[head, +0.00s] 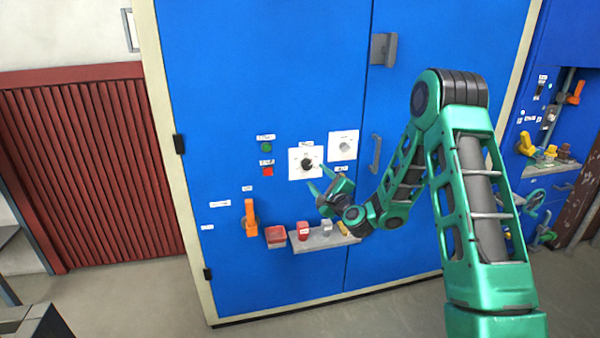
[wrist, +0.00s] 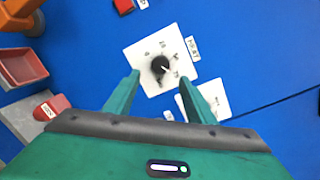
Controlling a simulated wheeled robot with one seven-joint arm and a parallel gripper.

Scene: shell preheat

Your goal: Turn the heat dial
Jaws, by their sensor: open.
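The heat dial (head: 306,164) is a black round knob on a white square plate on the blue cabinet door. It also shows in the wrist view (wrist: 160,66), with a white pointer mark and a label reading HEAT beside the plate. My gripper (head: 317,178) is open just below and right of the dial in the head view. In the wrist view its two green fingers (wrist: 163,85) point toward the plate, one to each side below the knob. Nothing is between them. The fingertips appear apart from the knob; the exact gap to the door cannot be told.
A second white plate with a grey knob (head: 344,146) is right of the dial. A green button (head: 266,147) and red button (head: 267,171) are left. An orange handle (head: 250,218), a red bin (head: 275,236) and a grey shelf (head: 318,240) with small items lie below.

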